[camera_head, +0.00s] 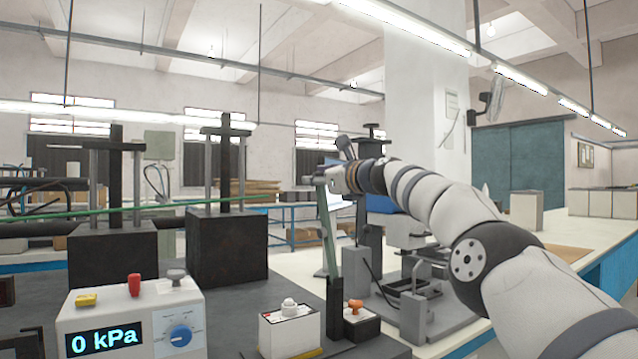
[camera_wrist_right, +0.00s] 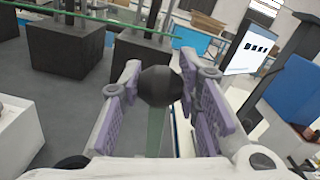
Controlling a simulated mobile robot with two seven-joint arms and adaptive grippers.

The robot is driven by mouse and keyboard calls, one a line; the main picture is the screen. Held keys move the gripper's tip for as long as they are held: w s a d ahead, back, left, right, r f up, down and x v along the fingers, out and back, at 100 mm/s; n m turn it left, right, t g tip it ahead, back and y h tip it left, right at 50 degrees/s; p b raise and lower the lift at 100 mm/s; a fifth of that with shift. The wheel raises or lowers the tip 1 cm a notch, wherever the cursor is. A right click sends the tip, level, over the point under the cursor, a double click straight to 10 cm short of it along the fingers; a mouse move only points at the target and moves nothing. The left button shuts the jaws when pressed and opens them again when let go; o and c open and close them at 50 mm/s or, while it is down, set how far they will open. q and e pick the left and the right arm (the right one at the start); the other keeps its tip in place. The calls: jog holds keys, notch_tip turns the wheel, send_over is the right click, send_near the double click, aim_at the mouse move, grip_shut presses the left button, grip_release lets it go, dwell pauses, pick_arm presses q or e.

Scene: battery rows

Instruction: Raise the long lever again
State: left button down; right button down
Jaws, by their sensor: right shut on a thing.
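The long lever (camera_head: 327,225) is a flat grey-green bar that stands nearly upright, with its top leaning slightly left, above a dark post (camera_head: 335,305). My right gripper (camera_head: 335,180) is at its upper end. In the right wrist view the fingers of my right gripper (camera_wrist_right: 160,95) are closed around a round black knob (camera_wrist_right: 160,86), with the green bar (camera_wrist_right: 157,132) running down below it. The knob is mostly hidden by the gripper in the head view. My left gripper is not in view.
A control box (camera_head: 130,322) reading "0 kPa" stands front left. Two dark blocks with posts (camera_head: 112,262) (camera_head: 228,248) stand behind it. A small white box (camera_head: 290,332) sits close to the lever's foot. Grey machinery (camera_head: 425,290) stands right of the lever.

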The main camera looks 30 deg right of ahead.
jog(key=shift+d+f, duration=0.15)
jog(key=shift+d, duration=0.15)
jog(key=c, duration=1.4)
grip_release()
jog(key=shift+o, duration=1)
jog(key=shift+w+d+f, duration=0.1)
jog(key=shift+d, duration=0.15)
jog(key=shift+a, duration=0.2)
